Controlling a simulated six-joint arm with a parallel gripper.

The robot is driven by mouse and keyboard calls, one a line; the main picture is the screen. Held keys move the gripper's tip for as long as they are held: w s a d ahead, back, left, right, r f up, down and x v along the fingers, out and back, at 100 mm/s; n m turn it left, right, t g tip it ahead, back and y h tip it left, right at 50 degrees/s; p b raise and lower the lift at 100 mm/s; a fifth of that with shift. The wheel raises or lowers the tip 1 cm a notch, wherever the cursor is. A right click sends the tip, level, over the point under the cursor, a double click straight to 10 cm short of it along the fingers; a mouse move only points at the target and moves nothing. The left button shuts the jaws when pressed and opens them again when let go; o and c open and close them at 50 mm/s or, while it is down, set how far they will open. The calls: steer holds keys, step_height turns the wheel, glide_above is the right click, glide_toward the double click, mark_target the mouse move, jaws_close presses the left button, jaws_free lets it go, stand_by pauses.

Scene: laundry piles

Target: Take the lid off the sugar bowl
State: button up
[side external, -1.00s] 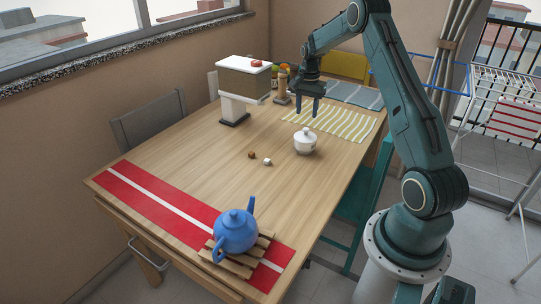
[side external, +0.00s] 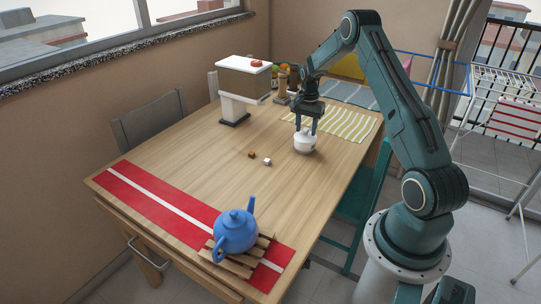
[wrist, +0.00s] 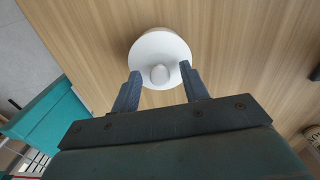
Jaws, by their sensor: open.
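The white sugar bowl (side external: 305,146) stands upright on the wooden table, near its right side. Its white lid (wrist: 160,51) is on top, with the round knob (wrist: 159,74) facing up in the wrist view. My gripper (side external: 306,130) points down just above the bowl, its fingers open. In the wrist view my gripper (wrist: 161,78) has one finger on each side of the knob, with gaps on both sides. In the side view the fingers partly hide the lid and knob.
Two small cubes (side external: 259,157) lie left of the bowl. A striped cloth (side external: 345,124) lies behind it. A white-topped stand (side external: 245,85) is at the back left. A blue teapot (side external: 236,231) sits on a wooden trivet at the front. The table's middle is mostly clear.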

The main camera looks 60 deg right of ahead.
steer(key=shift+f, duration=0.55)
steer(key=shift+c, duration=0.5)
jaws_close()
